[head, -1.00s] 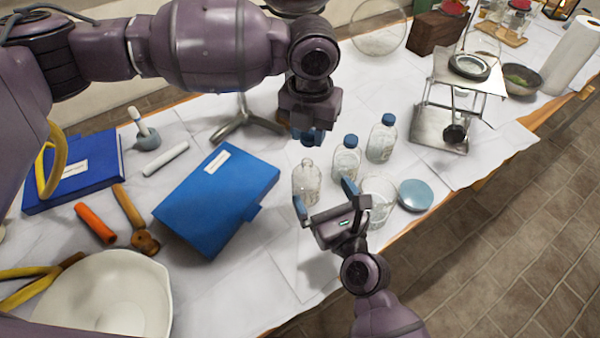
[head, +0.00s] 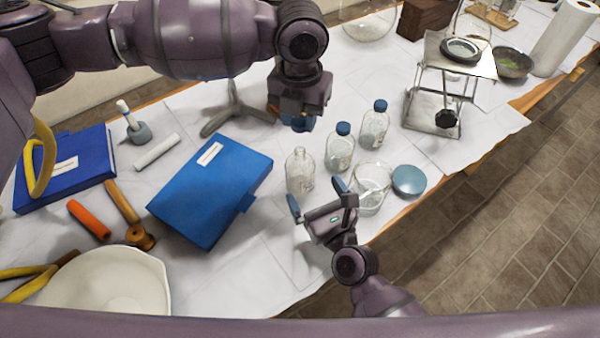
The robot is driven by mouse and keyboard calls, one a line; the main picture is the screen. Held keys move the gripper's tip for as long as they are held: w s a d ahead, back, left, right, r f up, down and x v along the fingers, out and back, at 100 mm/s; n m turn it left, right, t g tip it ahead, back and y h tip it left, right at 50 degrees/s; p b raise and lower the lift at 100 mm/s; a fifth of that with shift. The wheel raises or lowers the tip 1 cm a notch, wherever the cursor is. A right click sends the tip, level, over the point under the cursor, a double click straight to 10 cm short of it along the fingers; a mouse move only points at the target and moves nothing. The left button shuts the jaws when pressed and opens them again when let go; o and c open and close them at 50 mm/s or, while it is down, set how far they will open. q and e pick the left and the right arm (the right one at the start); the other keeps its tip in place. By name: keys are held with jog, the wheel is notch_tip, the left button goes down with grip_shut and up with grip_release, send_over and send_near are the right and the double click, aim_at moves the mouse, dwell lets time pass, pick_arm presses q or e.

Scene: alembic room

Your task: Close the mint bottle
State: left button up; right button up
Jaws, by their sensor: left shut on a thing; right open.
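An uncapped clear glass bottle (head: 300,173) stands upright on the white-covered table; I cannot read a label that tells it is the mint one. My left gripper (head: 301,123) points down just above and behind its mouth. It is shut on a small blue cap, mostly hidden between the blue fingertips. My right gripper (head: 316,197) is open and empty just in front of the bottle, its fingers apart and not around it. Two similar bottles with blue caps, a nearer one (head: 340,153) and a farther one (head: 374,128), stand to the right.
A glass beaker (head: 371,195) stands close beside the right gripper, with a round blue lid (head: 409,180) near the table edge. A metal stand (head: 236,110) is behind. A lab jack (head: 432,115) stands farther right.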

aim_at(300, 150)
jog(key=f, duration=0.3)
jog(key=shift+w+a+f, duration=0.1)
jog(key=shift+w+f, duration=0.1)
jog(key=shift+w, duration=0.05)
jog(key=shift+x, duration=3.5)
jog(key=c, duration=1.4)
pick_arm(q)
jog(key=shift+f, duration=2.5)
pick_arm(e)
jog(key=shift+o, duration=0.2)
